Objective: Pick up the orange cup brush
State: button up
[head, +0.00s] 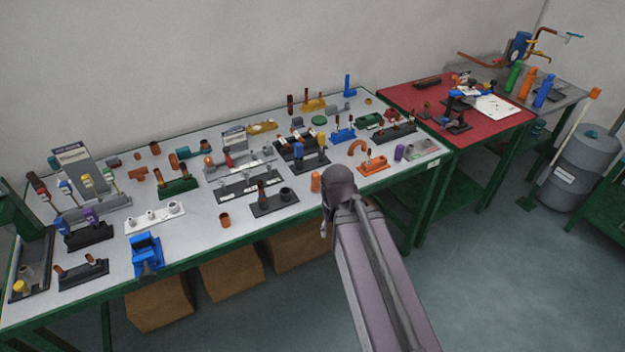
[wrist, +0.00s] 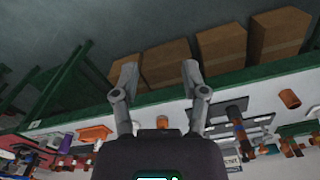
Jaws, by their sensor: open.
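My gripper (wrist: 158,75) is open and empty in the wrist view, its two fingers spread apart over the front edge of the table. A plain orange cylinder (head: 315,181) stands just left of my arm's end. I cannot tell for sure which orange thing is the cup brush.
The white table (head: 205,240) is crowded with small holders, fittings and tools. A copper cup (head: 225,220) and a blue device (head: 146,252) stand near its front. A red-topped table (head: 490,135) adjoins on the right. Boxes (head: 232,272) sit below. Open floor lies in front.

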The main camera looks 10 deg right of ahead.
jog(key=shift+s+d, duration=0.1)
jog(key=o, duration=0.3)
jog(key=shift+w, duration=0.2)
notch_tip(320, 180, up, 6)
jog(key=n+p, duration=0.4)
jog(key=p, duration=0.2)
send_over(316, 174)
jog(key=shift+w, duration=0.25)
jog(key=shift+f, duration=0.2)
notch_tip(316, 174, down, 8)
jog(key=b, duration=0.8)
jog(key=shift+f+b, duration=0.2)
jog(key=shift+b, duration=0.2)
jog(key=shift+s+f+b, duration=0.15)
jog(key=shift+f+b, duration=2.45)
